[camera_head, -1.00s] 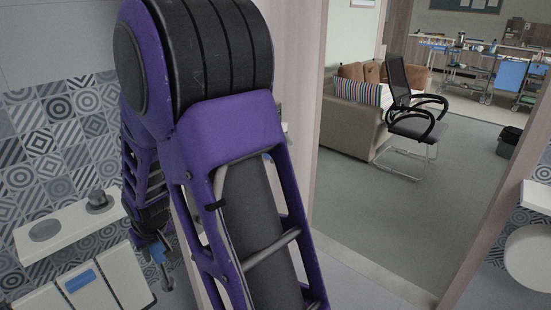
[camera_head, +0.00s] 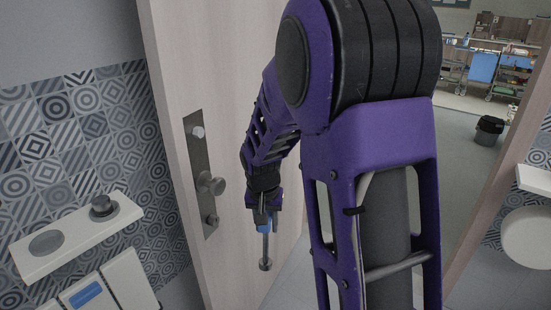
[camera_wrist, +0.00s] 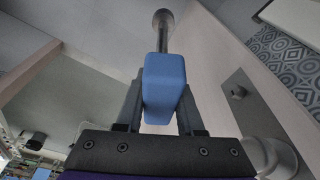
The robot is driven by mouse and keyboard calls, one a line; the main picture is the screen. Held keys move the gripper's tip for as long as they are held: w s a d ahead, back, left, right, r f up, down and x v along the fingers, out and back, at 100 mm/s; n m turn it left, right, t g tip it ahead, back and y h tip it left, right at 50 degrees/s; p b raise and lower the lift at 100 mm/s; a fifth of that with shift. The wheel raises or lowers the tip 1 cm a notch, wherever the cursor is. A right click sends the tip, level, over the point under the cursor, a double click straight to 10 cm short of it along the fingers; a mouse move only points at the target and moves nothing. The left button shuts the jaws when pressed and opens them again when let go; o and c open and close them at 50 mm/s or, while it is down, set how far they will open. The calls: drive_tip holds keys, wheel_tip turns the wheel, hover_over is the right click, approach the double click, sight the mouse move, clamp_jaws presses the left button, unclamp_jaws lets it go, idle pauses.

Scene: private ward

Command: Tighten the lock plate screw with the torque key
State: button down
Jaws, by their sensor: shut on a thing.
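My gripper (camera_head: 262,208) is shut on the blue handle of the torque key (camera_head: 265,252), which hangs below it with its metal shaft and round end pointing down. The wrist view shows the blue handle (camera_wrist: 165,85) between the two fingers, the shaft beyond it. The lock plate (camera_head: 199,160) is a tall dark metal strip on the pale wooden door, left of my gripper. A round screw-like head (camera_head: 197,132) sits near its top. The key is apart from the plate. The plate also shows right of the key in the wrist view (camera_wrist: 252,105).
The door (camera_head: 235,80) stands beside my arm. A round knob (camera_head: 212,186) and a smaller fitting (camera_head: 211,220) stick out from its plate. A white shelf (camera_head: 75,245) with a dark round item (camera_head: 103,206) is at left. A bin (camera_head: 488,130) stands beyond the doorway.

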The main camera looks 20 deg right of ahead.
drive_tip(key=shift+s+d+m+g, duration=0.1)
drive_tip(key=shift+d+m+g, duration=0.45)
drive_tip(key=shift+m, duration=0.45)
wheel_tip(320, 180, up, 7)
drive_tip(key=m+y+b, duration=0.1)
drive_tip(key=m+y, duration=0.2)
drive_tip(key=m, duration=0.1)
drive_tip(key=m+t+y+b, duration=0.1)
drive_tip(key=m+y+b, duration=0.1)
drive_tip(key=m, duration=0.3)
drive_tip(key=m+y+b, duration=0.2)
drive_tip(key=m+y, duration=0.1)
drive_tip(key=m, duration=0.2)
drive_tip(key=shift+s+f+y, duration=0.1)
drive_tip(key=shift+y, duration=0.3)
wheel_tip(320, 180, up, 12)
drive_tip(key=w+m+t+y+b, duration=0.1)
drive_tip(key=w+m+t+b, duration=0.1)
drive_tip(key=m+t, duration=0.4)
drive_tip(key=shift+d+t+y+b, duration=0.3)
drive_tip(key=shift+t+y, duration=0.1)
drive_tip(key=shift+t, duration=0.35)
drive_tip(key=shift+s+p, duration=0.1)
drive_tip(key=shift+p, duration=0.3)
